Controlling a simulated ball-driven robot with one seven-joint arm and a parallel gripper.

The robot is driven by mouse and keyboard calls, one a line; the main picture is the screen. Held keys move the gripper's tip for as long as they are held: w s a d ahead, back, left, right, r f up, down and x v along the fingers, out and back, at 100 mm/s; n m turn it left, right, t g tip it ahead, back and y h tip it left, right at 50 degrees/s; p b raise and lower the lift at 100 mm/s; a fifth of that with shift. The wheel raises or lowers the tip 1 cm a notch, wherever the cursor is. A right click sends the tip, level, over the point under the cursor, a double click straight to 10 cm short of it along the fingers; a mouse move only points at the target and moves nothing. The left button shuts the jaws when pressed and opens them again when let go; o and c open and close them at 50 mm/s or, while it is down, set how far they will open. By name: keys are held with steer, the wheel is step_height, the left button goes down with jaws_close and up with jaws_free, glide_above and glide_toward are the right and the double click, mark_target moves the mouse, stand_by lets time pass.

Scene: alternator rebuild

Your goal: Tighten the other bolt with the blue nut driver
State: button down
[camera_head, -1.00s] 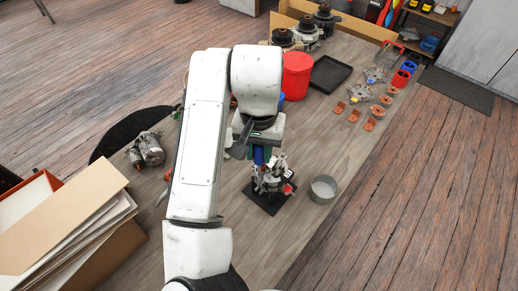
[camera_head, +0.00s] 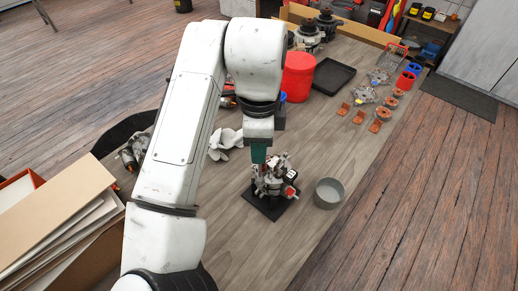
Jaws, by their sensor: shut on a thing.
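An alternator assembly (camera_head: 272,182) of bare metal, with a red part on its right side, stands on a black square base (camera_head: 267,208) on the bench. My gripper (camera_head: 258,160) points down right at the assembly's upper left. It is shut on the blue nut driver, which is mostly hidden behind the teal finger. The driver's tip and the bolts are too small or hidden to make out, so I cannot tell whether the tip is on a bolt.
A grey round bowl (camera_head: 328,193) stands just right of the base. White gloves (camera_head: 226,143) lie to the left. A red bucket (camera_head: 298,76), a black tray (camera_head: 333,75) and several orange parts (camera_head: 359,117) are farther back. The bench front is clear.

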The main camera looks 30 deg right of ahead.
steer(key=shift+m, duration=0.5)
steer(key=m+b, duration=0.1)
steer(key=m, duration=0.2)
steer(key=shift+f+b, duration=0.15)
steer(key=shift+b, duration=0.25)
steer(key=m+b, duration=0.2)
steer(key=m, duration=0.3)
steer(key=shift+d+m, duration=0.1)
steer(key=shift+m, duration=0.3)
steer(key=m+b, duration=0.1)
steer(key=m, duration=0.4)
steer(key=shift+b, duration=0.4)
steer(key=m+b, duration=0.1)
steer(key=m, duration=0.3)
steer(key=shift+r, duration=0.2)
